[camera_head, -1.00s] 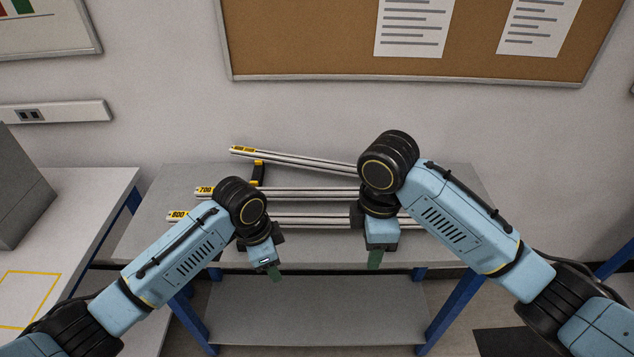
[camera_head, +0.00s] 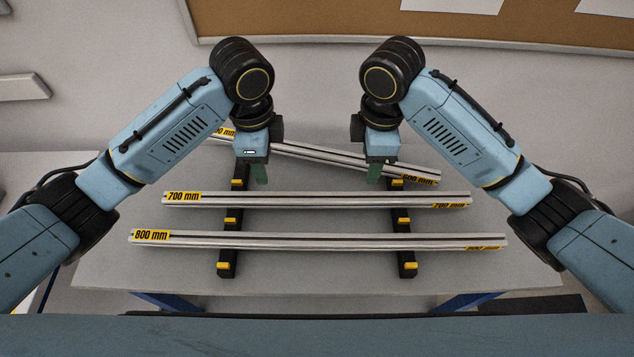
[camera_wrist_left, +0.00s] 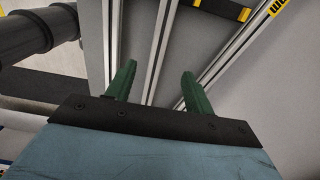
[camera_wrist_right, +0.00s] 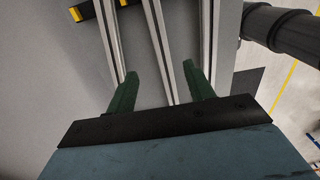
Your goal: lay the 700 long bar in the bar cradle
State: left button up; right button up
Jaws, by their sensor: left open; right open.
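The 700 mm bar (camera_head: 315,200) is a silver rail with yellow labels, lying left to right across two black supports with yellow tabs (camera_head: 228,262) (camera_head: 407,262). My left gripper (camera_head: 258,174) and right gripper (camera_head: 374,174) are open and empty, pointing down above the bars. In the left wrist view the 700 bar (camera_wrist_left: 160,55) runs between my green fingers (camera_wrist_left: 157,88). In the right wrist view it (camera_wrist_right: 158,45) also runs between the fingers (camera_wrist_right: 161,85). The fingers look to be above it, not touching. I cannot tell whether these supports are the bar cradle.
The 800 mm bar (camera_head: 310,241) lies in front of the 700 bar. The 600 mm bar (camera_head: 320,156) lies behind, slanted, partly hidden by my grippers. The grey table (camera_head: 130,275) has free room at the sides. A wall with a corkboard (camera_head: 300,22) stands behind.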

aim_at(272, 196)
pick_arm(q)
jog(key=shift+f, duration=0.15)
pick_arm(e)
jog(key=shift+f, duration=0.15)
pick_arm(q)
notch_tip(272, 196, down, 13)
jog(key=shift+f, duration=0.1)
pick_arm(e)
notch_tip(272, 196, down, 13)
jog(key=shift+f, duration=0.1)
pick_arm(q)
grip_shut()
pick_arm(e)
grip_shut()
